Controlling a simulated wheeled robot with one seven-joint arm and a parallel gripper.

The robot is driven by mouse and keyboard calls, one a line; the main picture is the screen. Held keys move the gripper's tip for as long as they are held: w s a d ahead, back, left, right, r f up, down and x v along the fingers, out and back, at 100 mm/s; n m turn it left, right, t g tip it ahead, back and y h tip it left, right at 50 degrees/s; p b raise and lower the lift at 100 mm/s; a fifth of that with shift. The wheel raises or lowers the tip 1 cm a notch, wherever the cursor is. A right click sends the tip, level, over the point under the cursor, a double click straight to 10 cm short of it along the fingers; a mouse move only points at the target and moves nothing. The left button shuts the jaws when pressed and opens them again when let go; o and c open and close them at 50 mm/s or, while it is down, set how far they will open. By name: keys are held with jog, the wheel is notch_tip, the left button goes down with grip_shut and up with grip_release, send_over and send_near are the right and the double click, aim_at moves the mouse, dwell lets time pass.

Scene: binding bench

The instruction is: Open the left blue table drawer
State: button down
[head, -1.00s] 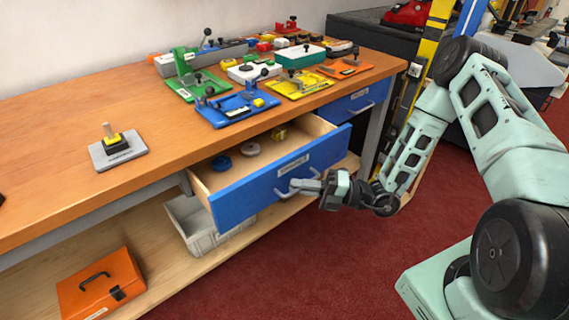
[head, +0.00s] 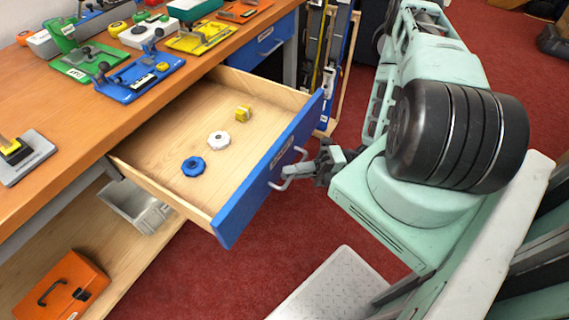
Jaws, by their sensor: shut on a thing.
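The left blue table drawer (head: 236,213) is pulled far out from under the wooden bench. Its pale wooden inside shows, with a blue knob-like piece (head: 193,166), a white one (head: 219,140) and a yellow one (head: 243,113) lying on the bottom. My gripper (head: 291,174) is at the grey bar handle (head: 300,155) on the drawer's blue front. It is shut on the handle, near the handle's lower end. The fingertips are small in this view and partly merge with the handle.
A second blue drawer (head: 268,39) is shut farther right under the bench (head: 85,125). Coloured fixtures stand on the bench top, including a blue one (head: 140,78). An orange case (head: 62,287) and a grey bin (head: 133,205) sit on the lower shelf. Red floor is open in front.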

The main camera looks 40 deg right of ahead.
jog(key=shift+s, duration=0.1)
jog(key=c, duration=1.5)
grip_release()
jog(key=shift+c, duration=0.2)
jog(key=shift+d, duration=0.1)
jog(key=b+v, duration=0.2)
jog(key=v, duration=1.5)
jog(key=shift+d, duration=0.2)
